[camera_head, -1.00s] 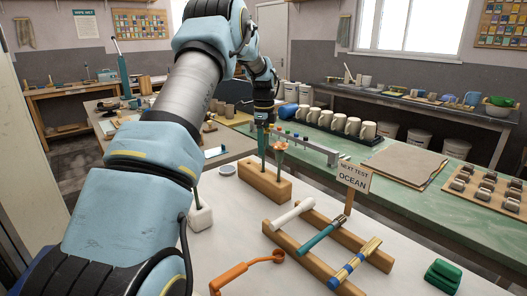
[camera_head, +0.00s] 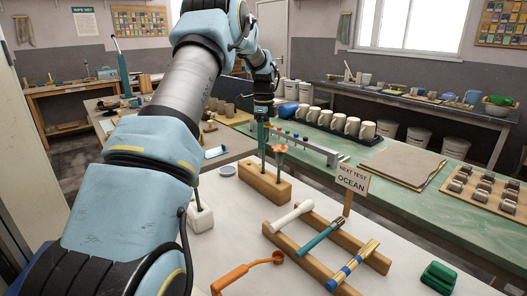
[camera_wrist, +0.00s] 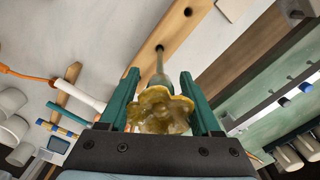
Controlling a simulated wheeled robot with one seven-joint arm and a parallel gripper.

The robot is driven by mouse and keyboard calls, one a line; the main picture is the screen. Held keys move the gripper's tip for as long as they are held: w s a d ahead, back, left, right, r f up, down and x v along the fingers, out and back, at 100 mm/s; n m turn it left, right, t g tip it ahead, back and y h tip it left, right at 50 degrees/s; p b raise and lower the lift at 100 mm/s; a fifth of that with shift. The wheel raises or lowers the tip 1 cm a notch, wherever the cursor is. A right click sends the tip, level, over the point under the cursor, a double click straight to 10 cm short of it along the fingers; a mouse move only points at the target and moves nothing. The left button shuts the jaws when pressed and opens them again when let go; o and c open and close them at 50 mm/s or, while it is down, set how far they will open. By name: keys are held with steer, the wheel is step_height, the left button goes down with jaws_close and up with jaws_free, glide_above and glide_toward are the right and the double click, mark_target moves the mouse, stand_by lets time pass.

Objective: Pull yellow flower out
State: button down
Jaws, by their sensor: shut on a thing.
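The yellow flower (camera_wrist: 163,108) shows in the wrist view with its ruffled glazed head toward the camera. Its pale stem runs away to a hole in the wooden block (camera_head: 266,186); I cannot tell whether the tip is still inside. My gripper (camera_wrist: 162,100) is shut on it, with one green finger on each side. In the head view my gripper (camera_head: 262,138) is above the left part of the block, and the yellow head is hard to make out there. An orange flared flower (camera_head: 280,149) stands upright in the block just right of it. The block also shows in the wrist view (camera_wrist: 176,32), with an empty hole.
A wooden rack (camera_head: 312,262) with white, teal and blue-gold tools lies in front. An orange tool (camera_head: 240,274) lies at the front. A long grey bar (camera_head: 318,150) and several cups (camera_head: 335,122) are behind.

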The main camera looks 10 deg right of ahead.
steer(key=shift+r+p, duration=0.8)
steer(key=shift+r, duration=0.5)
steer(key=shift+r+p, duration=0.85)
steer(key=shift+r, duration=0.65)
